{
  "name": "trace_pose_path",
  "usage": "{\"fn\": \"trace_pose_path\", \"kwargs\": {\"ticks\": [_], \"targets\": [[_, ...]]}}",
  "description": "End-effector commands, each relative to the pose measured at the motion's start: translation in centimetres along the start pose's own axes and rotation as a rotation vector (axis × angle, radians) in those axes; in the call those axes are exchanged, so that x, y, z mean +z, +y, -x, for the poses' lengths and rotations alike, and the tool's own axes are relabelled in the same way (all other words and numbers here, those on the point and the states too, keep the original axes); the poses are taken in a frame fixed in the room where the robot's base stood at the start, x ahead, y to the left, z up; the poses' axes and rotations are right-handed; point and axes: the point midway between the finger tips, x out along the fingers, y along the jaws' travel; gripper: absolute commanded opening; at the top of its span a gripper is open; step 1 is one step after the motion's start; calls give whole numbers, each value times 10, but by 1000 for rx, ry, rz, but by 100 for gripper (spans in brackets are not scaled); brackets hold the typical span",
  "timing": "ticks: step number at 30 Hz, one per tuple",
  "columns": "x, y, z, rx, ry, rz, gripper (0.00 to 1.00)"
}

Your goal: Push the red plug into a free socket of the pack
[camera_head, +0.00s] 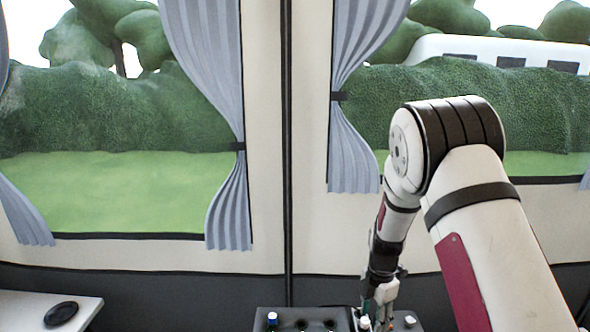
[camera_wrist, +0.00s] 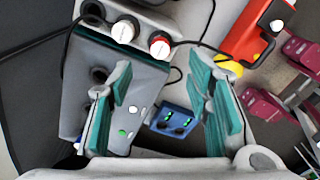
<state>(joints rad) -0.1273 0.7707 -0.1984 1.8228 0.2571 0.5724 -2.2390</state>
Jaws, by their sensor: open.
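In the wrist view, my gripper (camera_wrist: 157,65) is open, one teal-padded finger at each side, with nothing held between the fingers. A white-topped plug with a red ring (camera_wrist: 160,43), which looks like the red plug, lies just beyond the fingertips, nearer the right one. Whether it is seated in anything I cannot tell. The grey pack (camera_wrist: 145,72) lies below and left of it, with a dark round socket (camera_wrist: 98,75) showing and the left finger covering part of the pack. In the head view, my gripper (camera_head: 380,300) is low, over the dark equipment; the fingertips are hard to make out.
A second white-topped plug (camera_wrist: 125,30) stands close left of the red-ringed one. A blue box with green lights (camera_wrist: 172,121) lies between the fingers, lower down. A red device (camera_wrist: 258,30) is at upper right. Thin black cables run across. A table (camera_head: 25,308) is at far left.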

Motion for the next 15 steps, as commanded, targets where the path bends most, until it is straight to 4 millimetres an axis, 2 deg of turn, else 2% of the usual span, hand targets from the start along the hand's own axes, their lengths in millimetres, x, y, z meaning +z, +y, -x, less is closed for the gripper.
{"fn": "trace_pose_path", "kwargs": {"ticks": [15], "targets": [[1, 0, -66, -2, 1, -3, 45]]}}
